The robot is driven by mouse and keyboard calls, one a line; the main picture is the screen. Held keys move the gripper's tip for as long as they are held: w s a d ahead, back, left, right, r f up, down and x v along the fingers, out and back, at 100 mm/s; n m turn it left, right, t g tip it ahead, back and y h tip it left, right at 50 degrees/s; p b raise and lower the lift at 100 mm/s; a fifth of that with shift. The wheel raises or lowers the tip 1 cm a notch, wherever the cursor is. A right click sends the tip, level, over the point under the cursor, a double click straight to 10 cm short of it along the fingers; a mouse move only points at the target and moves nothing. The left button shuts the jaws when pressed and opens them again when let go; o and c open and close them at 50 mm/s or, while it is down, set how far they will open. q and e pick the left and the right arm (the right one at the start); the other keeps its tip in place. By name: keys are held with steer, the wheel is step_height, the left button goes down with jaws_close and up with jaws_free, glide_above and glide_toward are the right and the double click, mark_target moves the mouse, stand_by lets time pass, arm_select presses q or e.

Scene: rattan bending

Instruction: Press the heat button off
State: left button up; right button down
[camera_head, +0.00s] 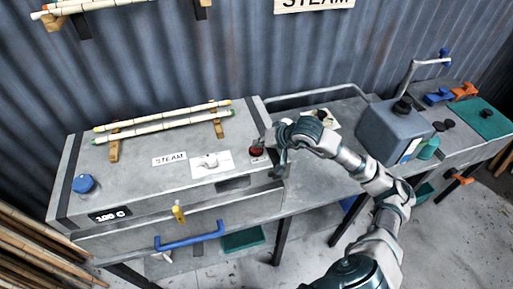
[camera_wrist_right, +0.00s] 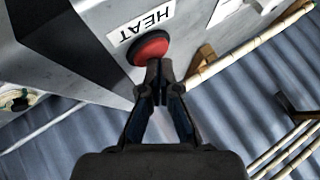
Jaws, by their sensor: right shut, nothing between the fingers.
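The red heat button (camera_wrist_right: 150,48) sits beside a white label reading HEAT (camera_wrist_right: 142,22) in the right wrist view. In the head view the button (camera_head: 257,151) is at the right end of the grey steam box (camera_head: 140,185). My right gripper (camera_wrist_right: 157,68) is shut and empty, with its fingertips right at the button's edge. I cannot tell whether they touch it. In the head view the right gripper (camera_head: 277,165) shows beside the button. My left gripper is not in view.
Two rattan poles (camera_head: 165,120) rest on wooden supports atop the box. A white switch plate (camera_head: 212,163), a blue knob (camera_head: 84,183), a blue handle (camera_head: 190,237) and a display reading about 100 C (camera_head: 109,215) are on the box. A grey tank (camera_head: 392,130) stands right of my arm.

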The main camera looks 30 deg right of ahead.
steer(key=shift+a+r+p, duration=0.2)
steer(key=shift+r+p, duration=0.2)
steer(key=shift+r, duration=0.3)
steer(key=shift+r+p, duration=1.65)
steer(key=shift+r, duration=0.9)
